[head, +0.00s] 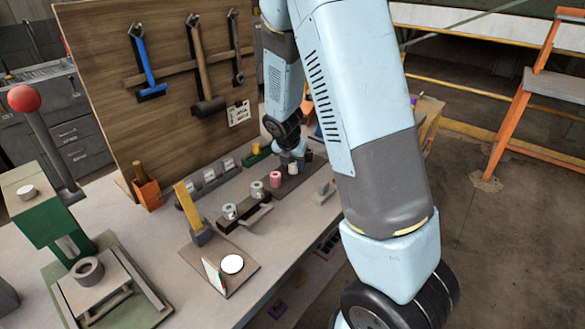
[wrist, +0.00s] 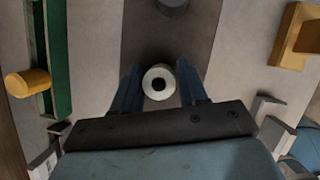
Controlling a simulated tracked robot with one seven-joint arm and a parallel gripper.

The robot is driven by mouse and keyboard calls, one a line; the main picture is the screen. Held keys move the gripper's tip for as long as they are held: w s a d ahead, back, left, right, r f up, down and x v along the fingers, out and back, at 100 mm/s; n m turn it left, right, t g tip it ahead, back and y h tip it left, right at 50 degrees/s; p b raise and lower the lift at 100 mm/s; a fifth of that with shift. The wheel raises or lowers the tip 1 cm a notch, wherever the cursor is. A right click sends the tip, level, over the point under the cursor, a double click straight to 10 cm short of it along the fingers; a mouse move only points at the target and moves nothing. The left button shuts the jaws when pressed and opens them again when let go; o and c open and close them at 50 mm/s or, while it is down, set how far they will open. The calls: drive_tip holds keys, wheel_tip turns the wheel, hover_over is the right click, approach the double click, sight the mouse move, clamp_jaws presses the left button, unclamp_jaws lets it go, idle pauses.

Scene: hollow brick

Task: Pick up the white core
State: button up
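The white core (wrist: 149,91), a short round cylinder with a dark centre hole, stands on a dark strip in the wrist view. My gripper (wrist: 160,76) is over it, its two dark blue fingers spread, one on each side of the core. The fingers look open, with no clear grip on the core. In the head view my gripper (head: 291,153) is low over the far end of the row, and the white core (head: 293,169) shows just in front of it.
A pink core (head: 275,179) and two silvery ones (head: 257,189) (head: 229,211) stand nearer in the row. A dark grey cylinder (wrist: 173,4) is beyond the white core. A green rail with a yellow knob (wrist: 30,83) lies left; a yellow block (wrist: 292,37) lies right.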

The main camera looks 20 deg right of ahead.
drive_tip(key=c, duration=0.6)
drive_tip(key=shift+r, duration=0.15)
drive_tip(key=shift+c, duration=0.2)
